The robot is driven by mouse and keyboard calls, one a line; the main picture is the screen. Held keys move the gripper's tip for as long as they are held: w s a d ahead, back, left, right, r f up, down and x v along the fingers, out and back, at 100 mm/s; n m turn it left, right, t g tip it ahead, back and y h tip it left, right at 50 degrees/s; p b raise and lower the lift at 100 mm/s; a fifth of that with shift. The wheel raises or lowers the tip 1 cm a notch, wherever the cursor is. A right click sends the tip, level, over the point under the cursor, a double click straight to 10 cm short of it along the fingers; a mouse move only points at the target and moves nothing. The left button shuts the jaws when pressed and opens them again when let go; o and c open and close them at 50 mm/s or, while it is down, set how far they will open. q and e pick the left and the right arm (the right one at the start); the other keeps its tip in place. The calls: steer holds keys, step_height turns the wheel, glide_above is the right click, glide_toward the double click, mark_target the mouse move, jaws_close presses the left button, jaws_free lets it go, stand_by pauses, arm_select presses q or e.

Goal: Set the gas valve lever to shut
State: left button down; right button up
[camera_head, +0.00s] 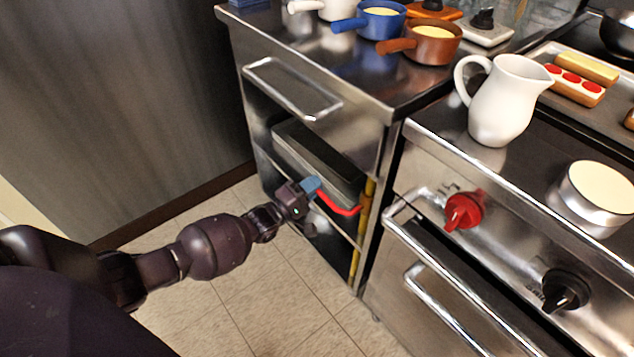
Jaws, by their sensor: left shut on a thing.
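The gas valve lever (338,206) is a red bar on the upright yellow gas pipe (368,198), low in the gap at the right side of the left steel cabinet. It points left from the pipe, roughly crosswise to it, and slopes up a little toward its free end. My left gripper (313,188), with blue fingertips, reaches in from the left and is shut on the lever's free end. The fingers hide that end. My right gripper is not in view.
A dark tray-like box (318,160) sits on the cabinet shelf just above the lever. A drawer handle (290,90) juts out above. The stove's rail (400,212) and red knob (464,210) are to the right. The tiled floor (265,305) is clear.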

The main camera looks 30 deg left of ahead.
arm_select(q)
steer(key=shift+f+n, duration=0.45)
steer(key=shift+n, duration=0.05)
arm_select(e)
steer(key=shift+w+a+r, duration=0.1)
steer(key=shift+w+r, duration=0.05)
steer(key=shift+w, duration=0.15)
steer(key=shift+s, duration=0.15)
arm_select(q)
steer(key=c, duration=1.1)
jaws_free()
steer(key=shift+c, duration=0.2)
steer(key=shift+s+a, duration=0.1)
steer(key=shift+s, duration=0.15)
steer(key=v, duration=1)
steer(key=shift+s+p, duration=0.2)
steer(key=shift+p, duration=0.2)
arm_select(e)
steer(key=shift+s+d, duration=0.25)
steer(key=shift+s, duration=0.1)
